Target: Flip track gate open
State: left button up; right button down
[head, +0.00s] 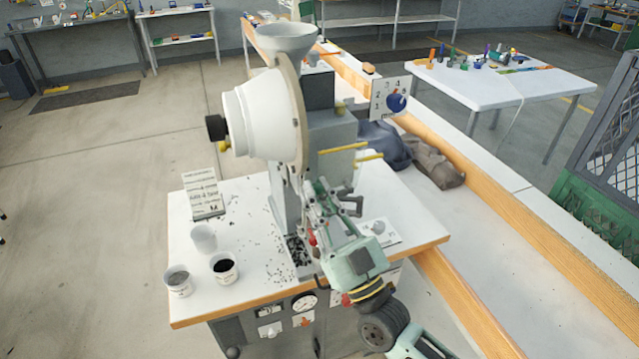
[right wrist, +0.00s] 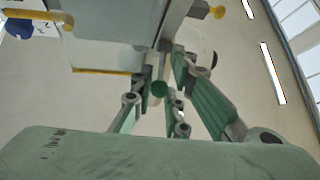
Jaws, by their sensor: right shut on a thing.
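The eyelet press (head: 318,135) stands on a white-topped workbench, with a white round drum and a funnel hopper on top. My right gripper (head: 322,197) reaches up to the front of the press, below the grey head. In the right wrist view, my right gripper (right wrist: 163,80) has its fingers on both sides of a small round dark-green piece (right wrist: 158,89), seemingly part of the track gate, and is shut on it. The fingers hide most of the gate and track, so its exact position cannot be told. My left gripper is out of view.
Cups (head: 224,266) and a sign card (head: 203,194) stand on the bench's left, with small dark eyelets scattered near the press base. Yellow rods (head: 343,148) stick out above my gripper. A wood-edged conveyor (head: 500,200) runs on the right.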

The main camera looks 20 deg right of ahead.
jog(key=c, duration=1.9)
grip_release()
jog(key=shift+a, duration=0.1)
jog(key=v, duration=1.2)
